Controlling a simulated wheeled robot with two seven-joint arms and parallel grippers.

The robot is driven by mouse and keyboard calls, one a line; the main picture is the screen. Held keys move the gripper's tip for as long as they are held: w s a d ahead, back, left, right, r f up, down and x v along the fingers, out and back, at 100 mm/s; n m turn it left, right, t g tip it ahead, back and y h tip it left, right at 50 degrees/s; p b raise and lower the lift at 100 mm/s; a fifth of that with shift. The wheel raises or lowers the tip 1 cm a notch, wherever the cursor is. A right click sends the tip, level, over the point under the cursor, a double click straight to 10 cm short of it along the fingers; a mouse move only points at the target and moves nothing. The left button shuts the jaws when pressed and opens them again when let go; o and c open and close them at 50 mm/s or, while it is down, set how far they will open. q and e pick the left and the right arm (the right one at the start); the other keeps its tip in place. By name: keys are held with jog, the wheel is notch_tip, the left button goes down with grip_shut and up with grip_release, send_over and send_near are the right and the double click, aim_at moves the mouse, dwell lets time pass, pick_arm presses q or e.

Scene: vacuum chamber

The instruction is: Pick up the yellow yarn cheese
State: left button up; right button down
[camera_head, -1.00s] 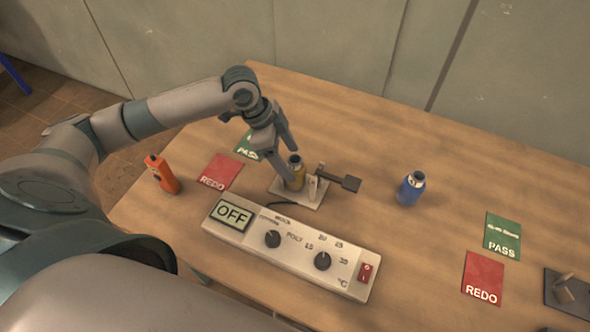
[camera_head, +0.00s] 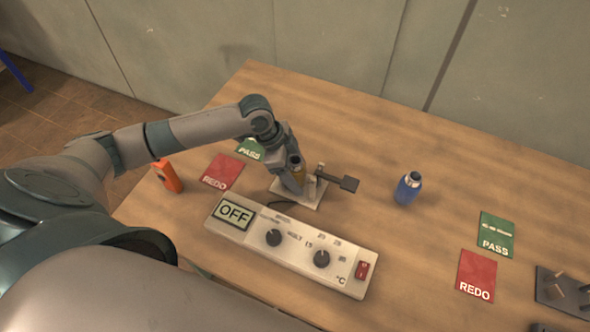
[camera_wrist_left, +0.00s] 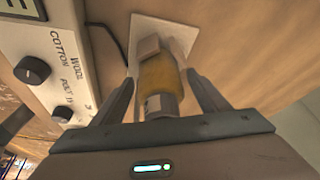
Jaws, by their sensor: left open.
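The yellow yarn cheese (camera_head: 298,174), a yellow-wound spool with grey metal ends, stands on a small white plate (camera_head: 312,196). It also shows in the left wrist view (camera_wrist_left: 159,76), between the two fingers. My left gripper (camera_head: 295,182) is open and lowered around the cheese, with one finger on each side. In the left wrist view I cannot tell whether either finger touches it. In the head view the gripper hides part of the cheese. My right gripper is not in view.
A control box (camera_head: 290,249) reading OFF lies in front of the plate. A dark paddle (camera_head: 337,181) sticks out right of the plate. A blue spool (camera_head: 408,188) stands to the right. An orange device (camera_head: 167,176) stands at left. Red (camera_head: 477,276) and green cards lie flat.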

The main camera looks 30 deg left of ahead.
pick_arm(q)
jog(key=shift+x, duration=0.9)
jog(key=c, duration=1.3)
jog(key=shift+w+r, duration=0.1)
jog(key=shift+r, duration=0.05)
jog(key=shift+r, duration=0.55)
notch_tip(320, 180, up, 17)
jog(key=b, duration=0.4)
jog(key=shift+f+b, duration=0.15)
jog(key=shift+b, duration=0.15)
